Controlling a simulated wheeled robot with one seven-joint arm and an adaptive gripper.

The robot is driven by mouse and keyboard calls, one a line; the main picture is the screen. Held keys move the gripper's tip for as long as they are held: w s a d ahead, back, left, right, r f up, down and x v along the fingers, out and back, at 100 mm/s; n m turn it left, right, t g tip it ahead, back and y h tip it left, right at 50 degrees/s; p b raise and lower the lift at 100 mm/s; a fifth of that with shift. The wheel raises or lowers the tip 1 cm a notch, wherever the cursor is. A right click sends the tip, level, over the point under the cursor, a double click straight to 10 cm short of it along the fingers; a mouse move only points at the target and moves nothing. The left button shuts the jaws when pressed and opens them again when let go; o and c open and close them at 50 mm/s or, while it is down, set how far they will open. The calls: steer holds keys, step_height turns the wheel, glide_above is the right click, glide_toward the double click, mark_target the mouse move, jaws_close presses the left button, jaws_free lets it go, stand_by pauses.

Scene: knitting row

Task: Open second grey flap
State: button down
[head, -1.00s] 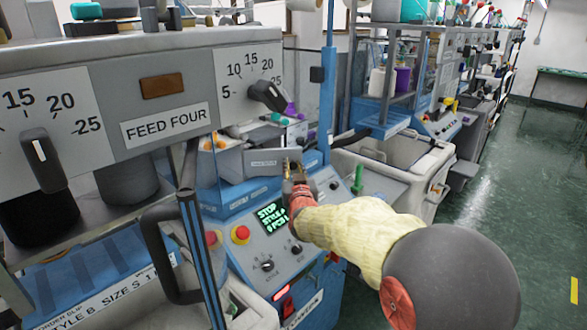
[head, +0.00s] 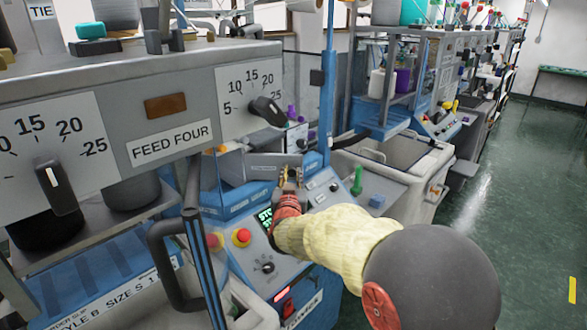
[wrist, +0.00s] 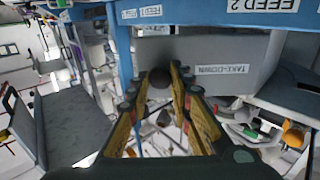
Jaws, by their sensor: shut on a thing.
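A grey flap (head: 265,170) stands on the blue machine below the FEED FOUR panel in the head view. In the wrist view the grey flap (wrist: 240,55) carries an upside-down TAKE-DOWN label. My gripper (head: 291,172) is at the flap's right end. The fingers hide part of the knob. Another dark grey panel (wrist: 75,125) shows at the left of the wrist view.
A red stop button (head: 241,237) and a dark dial (head: 267,267) are on the control panel below my gripper. A blue post (head: 327,110) rises close behind it. A green handle (head: 357,180) stands to the right. The green floor (head: 490,230) is clear at right.

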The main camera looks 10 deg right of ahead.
steer(key=shift+s+a+r+m+h+p, duration=0.35)
steer(key=shift+s+a+m+h+p, duration=0.2)
steer(key=shift+p, duration=0.3)
steer(key=shift+s+a+f+g+h, duration=0.2)
steer(key=shift+s+g+h, duration=0.15)
steer(key=shift+h, duration=0.2)
steer(key=c, duration=1.7)
jaws_free()
steer(key=shift+o, duration=0.4)
steer(key=shift+f, duration=0.1)
steer(key=v, duration=1.2)
